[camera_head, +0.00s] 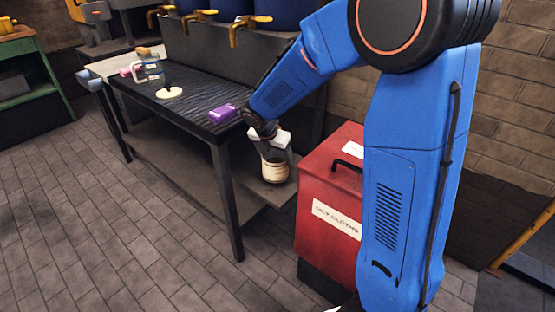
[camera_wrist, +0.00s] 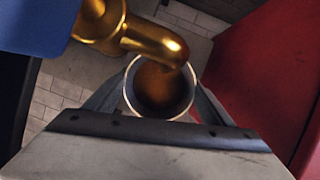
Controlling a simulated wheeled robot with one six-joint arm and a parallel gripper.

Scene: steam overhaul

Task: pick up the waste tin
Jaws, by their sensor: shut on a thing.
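The waste tin (camera_head: 274,172) is a small cream tin with a brownish band, upright near the right end of the bench, beside a red bin. In the wrist view the tin (camera_wrist: 129,88) shows its round open mouth, with a brown, dark inside. My gripper (camera_head: 272,152) reaches down to it from above, its fingers (camera_wrist: 158,98) on either side of the tin, shut on it. The head view does not show clearly whether the tin's base touches the lower shelf.
A brass tap (camera_wrist: 150,42) overlaps the tin's rim in the wrist view. The red bin (camera_head: 325,190), labelled for oily cloths, stands close on the right. The dark ribbed bench (camera_head: 190,100) carries a purple box (camera_head: 221,113), a pale disc (camera_head: 169,92) and a jar (camera_head: 152,68). Floor in front is clear.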

